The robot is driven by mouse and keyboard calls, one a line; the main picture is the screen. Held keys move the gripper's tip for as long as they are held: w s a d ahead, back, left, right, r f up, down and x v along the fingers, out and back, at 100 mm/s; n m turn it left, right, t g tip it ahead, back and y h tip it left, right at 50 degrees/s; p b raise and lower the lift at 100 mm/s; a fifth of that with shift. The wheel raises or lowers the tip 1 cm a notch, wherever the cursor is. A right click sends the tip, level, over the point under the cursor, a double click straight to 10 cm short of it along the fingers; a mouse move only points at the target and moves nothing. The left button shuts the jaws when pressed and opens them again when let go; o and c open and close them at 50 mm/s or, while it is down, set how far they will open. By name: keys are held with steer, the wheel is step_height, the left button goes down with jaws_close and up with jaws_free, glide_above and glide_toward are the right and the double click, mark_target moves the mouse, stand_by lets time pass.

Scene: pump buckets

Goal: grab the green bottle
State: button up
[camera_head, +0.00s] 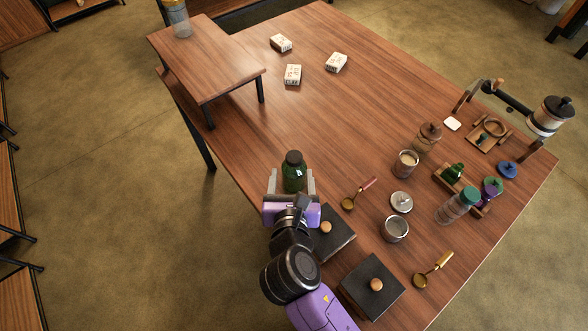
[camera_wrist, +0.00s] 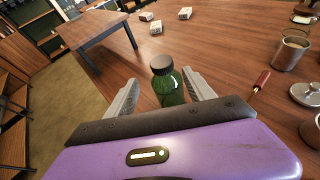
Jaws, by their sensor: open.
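The green bottle (camera_head: 294,177) with a black cap stands upright on the wooden table, near its left edge. In the wrist view the bottle (camera_wrist: 168,86) shows between the two fingers, its lower part hidden behind my gripper's body. My gripper (camera_head: 291,181) is open, with one grey finger on each side of the bottle. In the wrist view the gripper (camera_wrist: 163,92) has visible gaps between the bottle and both fingers. I see no contact.
A low wooden stand (camera_head: 207,62) is at the back left. Black boxes with knobs (camera_head: 372,286) lie near my arm. A brass scoop (camera_head: 359,194), a metal cup (camera_head: 395,229) and a lid (camera_head: 401,202) are to the right.

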mark_target(294, 165)
steer(key=shift+x, duration=1.45)
steer(key=x, duration=0.5)
steer(key=shift+s+d+p, duration=0.1)
steer(key=shift+d+p, duration=0.15)
steer(key=shift+p, duration=0.1)
jaws_close()
